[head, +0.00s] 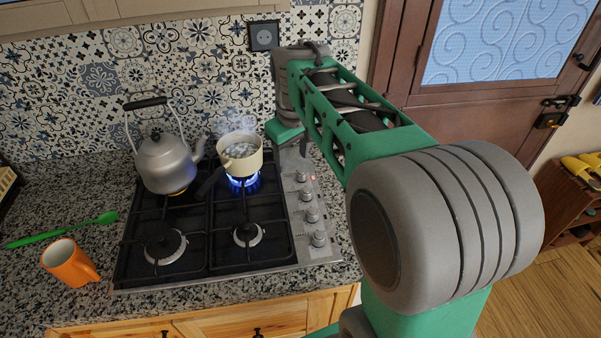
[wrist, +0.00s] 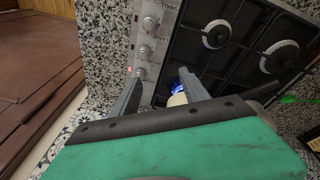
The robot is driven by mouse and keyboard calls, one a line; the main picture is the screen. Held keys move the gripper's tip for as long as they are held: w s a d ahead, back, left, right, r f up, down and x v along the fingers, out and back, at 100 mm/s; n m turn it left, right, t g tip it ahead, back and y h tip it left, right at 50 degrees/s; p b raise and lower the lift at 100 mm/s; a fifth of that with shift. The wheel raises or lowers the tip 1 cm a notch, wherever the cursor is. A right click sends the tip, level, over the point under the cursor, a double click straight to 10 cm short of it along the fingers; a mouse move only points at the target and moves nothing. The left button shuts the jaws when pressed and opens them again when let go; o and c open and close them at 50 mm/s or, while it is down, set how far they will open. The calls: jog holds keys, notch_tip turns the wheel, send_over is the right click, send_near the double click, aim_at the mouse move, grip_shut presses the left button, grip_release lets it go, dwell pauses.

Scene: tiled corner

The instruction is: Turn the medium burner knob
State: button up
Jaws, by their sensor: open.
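Several grey knobs (head: 311,214) run in a column along the right edge of the gas hob (head: 220,268). They also show in the wrist view (wrist: 145,51), with a small red light beside the one nearest my gripper. I cannot tell which is the medium burner's knob. My gripper (wrist: 160,88) is open over the knob strip, its fingers apart with the nearest knob (wrist: 139,73) beyond them; I see no contact. In the head view my arm hides most of it. A blue flame (head: 243,182) burns under a cream pot (head: 240,153) at the back right burner.
A metal kettle (head: 166,163) stands on the back left burner. An orange mug (head: 70,262) and a green spoon (head: 62,230) lie left of the hob on the granite counter (head: 205,308). The tiled wall (head: 190,75) with a dark socket (head: 264,36) rises behind. The front burners are bare.

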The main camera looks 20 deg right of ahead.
aim_at(301, 171)
jog(key=w+d+f+n, duration=0.1)
jog(key=w+d+f, duration=0.1)
jog(key=w+f, duration=0.1)
jog(key=w+d+f+n+g+b, duration=0.1)
jog(key=w+d+f, duration=0.1)
jog(key=w+f, duration=0.1)
jog(key=w+d+f+n+g+b, duration=0.1)
jog(key=w+d+f, duration=0.1)
jog(key=w, duration=0.3)
jog(key=shift+d+f, duration=0.25)
jog(key=shift+f, duration=0.5)
jog(key=shift+w+d+f, duration=0.15)
jog(key=shift+w+f, duration=0.05)
jog(key=shift+f, duration=0.15)
notch_tip(301, 171, down, 7)
jog(key=shift+f+p, duration=0.1)
jog(key=shift+p, duration=0.55)
grip_shut()
